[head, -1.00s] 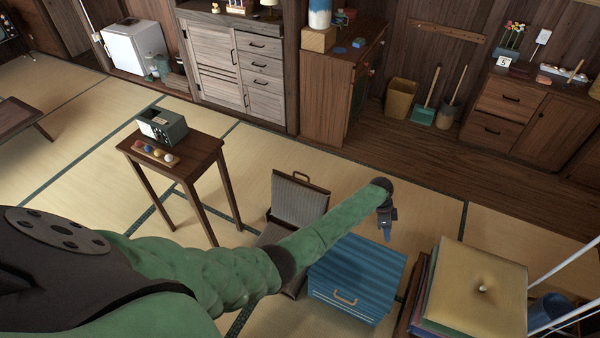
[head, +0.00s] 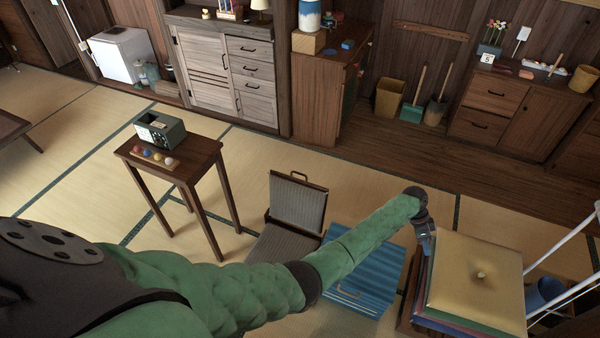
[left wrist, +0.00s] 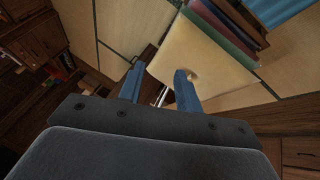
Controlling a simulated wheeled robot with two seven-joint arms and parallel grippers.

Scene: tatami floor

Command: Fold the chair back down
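The floor chair has a grey ribbed back (head: 297,204) that stands upright with a handle on its top edge. Its seat (head: 284,243) lies flat on the tatami, and my left forearm hides part of it. My left gripper (head: 427,250) is well to the right of the chair, beside the cushion stack. In the left wrist view its two blue fingers (left wrist: 158,88) stand apart with nothing held between them. The chair does not show in the left wrist view. My right gripper is not in view.
A stack of cushions (head: 470,268) stands further right and shows in the left wrist view (left wrist: 196,58). A small table (head: 196,152) with a radio stands left. Tatami behind the chair is clear.

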